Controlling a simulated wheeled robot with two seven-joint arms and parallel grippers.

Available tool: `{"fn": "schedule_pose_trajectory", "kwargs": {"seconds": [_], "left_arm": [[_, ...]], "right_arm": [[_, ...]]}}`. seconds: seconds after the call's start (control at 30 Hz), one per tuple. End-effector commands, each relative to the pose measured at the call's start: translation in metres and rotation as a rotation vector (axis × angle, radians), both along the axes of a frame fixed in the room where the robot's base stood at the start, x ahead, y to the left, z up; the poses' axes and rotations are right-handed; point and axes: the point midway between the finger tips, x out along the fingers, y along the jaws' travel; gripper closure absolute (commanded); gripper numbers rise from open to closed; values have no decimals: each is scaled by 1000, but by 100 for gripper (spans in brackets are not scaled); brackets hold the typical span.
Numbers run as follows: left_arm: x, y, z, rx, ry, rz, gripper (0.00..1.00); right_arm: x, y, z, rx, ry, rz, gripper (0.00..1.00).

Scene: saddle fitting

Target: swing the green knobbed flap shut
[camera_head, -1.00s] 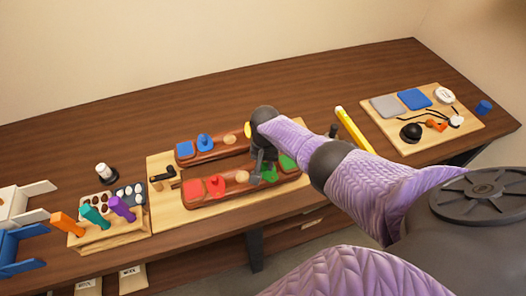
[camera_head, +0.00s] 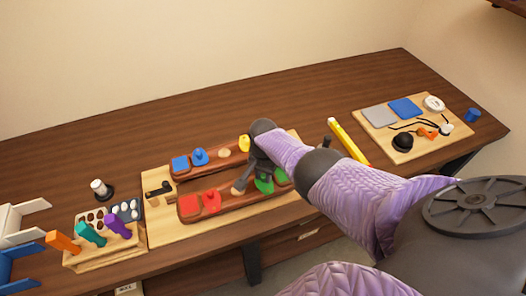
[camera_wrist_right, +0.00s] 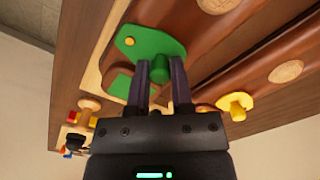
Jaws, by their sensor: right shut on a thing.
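The green knobbed flap (camera_head: 264,185) lies on the front red-brown rail (camera_head: 228,203), near its right end. In the right wrist view, the flap (camera_wrist_right: 148,45) is a green plate with a round knob and a small orange pin. It sits turned aside, and a green square (camera_wrist_right: 121,84) shows beside it. My right gripper (camera_head: 262,172) is over the flap. In the wrist view its two dark fingers (camera_wrist_right: 160,75) stand on either side of the green knob, shut on it. My left gripper is not in view.
The same board (camera_head: 160,233) bears a rear rail with blue (camera_head: 200,156) and yellow (camera_head: 244,143) knobbed pieces; a red one (camera_head: 211,202) is on the front rail. A peg block (camera_head: 90,260) stands left. A yellow bar (camera_head: 348,141) and another board (camera_head: 385,150) lie right.

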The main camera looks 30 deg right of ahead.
Motion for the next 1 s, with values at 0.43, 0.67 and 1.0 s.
{"fn": "schedule_pose_trajectory", "kwargs": {"seconds": [0.43, 0.67, 1.0], "left_arm": [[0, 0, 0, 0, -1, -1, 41], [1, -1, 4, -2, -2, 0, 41], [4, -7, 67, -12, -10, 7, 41]], "right_arm": [[1, -1, 1, -2, -2, 1, 37], [1, -1, 5, -1, -2, 1, 37], [1, -1, 88, -3, -5, 2, 37]]}}
